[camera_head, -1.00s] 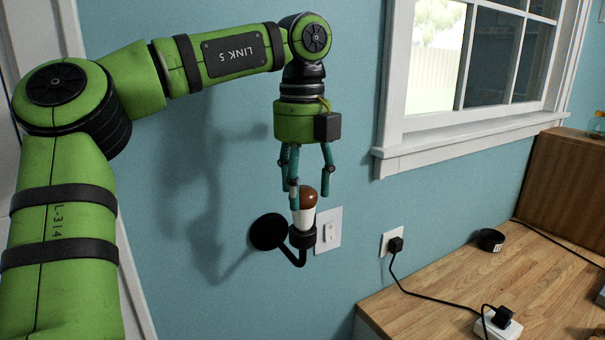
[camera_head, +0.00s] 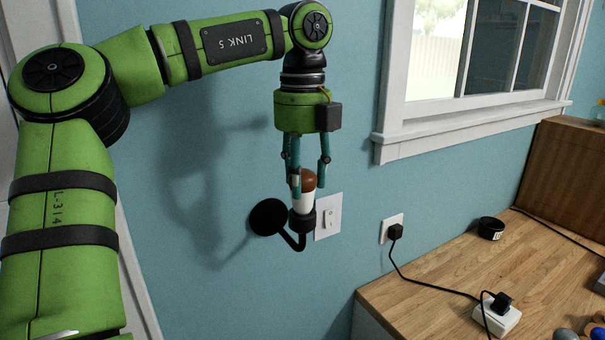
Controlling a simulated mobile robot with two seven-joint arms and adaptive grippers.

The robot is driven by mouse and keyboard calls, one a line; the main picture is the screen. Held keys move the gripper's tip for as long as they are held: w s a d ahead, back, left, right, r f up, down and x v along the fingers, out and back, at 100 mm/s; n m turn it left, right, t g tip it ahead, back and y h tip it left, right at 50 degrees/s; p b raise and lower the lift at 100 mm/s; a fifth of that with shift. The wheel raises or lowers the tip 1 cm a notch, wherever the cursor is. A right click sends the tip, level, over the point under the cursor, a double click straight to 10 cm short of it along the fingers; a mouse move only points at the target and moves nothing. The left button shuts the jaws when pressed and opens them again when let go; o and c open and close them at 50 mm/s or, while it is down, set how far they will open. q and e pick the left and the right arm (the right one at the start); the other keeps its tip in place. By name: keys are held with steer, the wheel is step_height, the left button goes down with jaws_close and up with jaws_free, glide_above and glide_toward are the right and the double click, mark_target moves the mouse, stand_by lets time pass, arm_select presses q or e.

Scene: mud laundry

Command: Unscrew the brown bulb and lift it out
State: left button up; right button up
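The bulb (camera_head: 307,180) has a brown top and a white lower body. It stands upright in a black socket (camera_head: 302,221) on a curved arm from a round black wall plate (camera_head: 268,217). My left gripper (camera_head: 309,189) points straight down from above, with its teal fingers around the bulb's upper part. One finger covers the bulb's left side, and another is close along its right side. I cannot tell whether the fingers press on the bulb. My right gripper is not in view.
A white wall switch (camera_head: 328,217) is just right of the socket. A window sill (camera_head: 470,130) is up to the right. A wooden counter (camera_head: 440,285) at lower right bears a black cable, a white power strip (camera_head: 497,318) and a black roll (camera_head: 491,228).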

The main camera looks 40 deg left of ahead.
arm_select(q)
steer(key=shift+c, duration=0.5)
steer(key=shift+n, duration=1.1)
steer(key=shift+r, duration=0.35)
steer(key=shift+r+p, duration=0.35)
steer(key=shift+p, duration=0.1)
steer(key=shift+r+p, duration=0.45)
steer(key=shift+r+p, duration=0.6)
steer(key=shift+r, duration=0.1)
